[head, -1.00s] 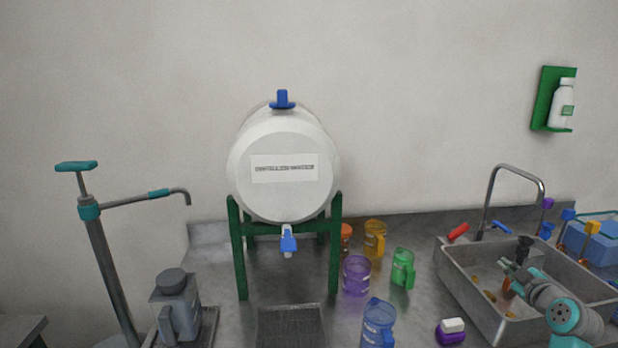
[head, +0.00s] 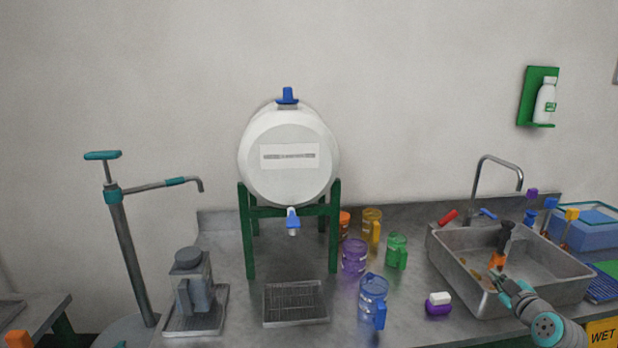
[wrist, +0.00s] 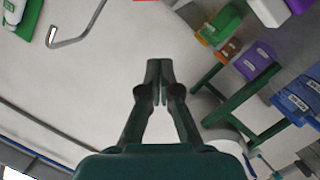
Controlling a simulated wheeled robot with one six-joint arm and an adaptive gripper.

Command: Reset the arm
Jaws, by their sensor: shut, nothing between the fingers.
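My gripper (wrist: 158,82) is shut and empty in the wrist view, its two dark fingers pressed together in front of a pale wall. In the head view my arm reaches in from the lower right, and the gripper (head: 497,278) shows small at the near side of the metal sink (head: 462,285). I cannot tell from the head view whether it is over the sink or in front of it.
A white water barrel (head: 288,180) stands on a green frame (head: 247,235) at the middle. Coloured jugs, including a blue one (head: 372,297), stand right of it. A tap (head: 481,180) arches over the sink. A hand pump (head: 122,240) is at left.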

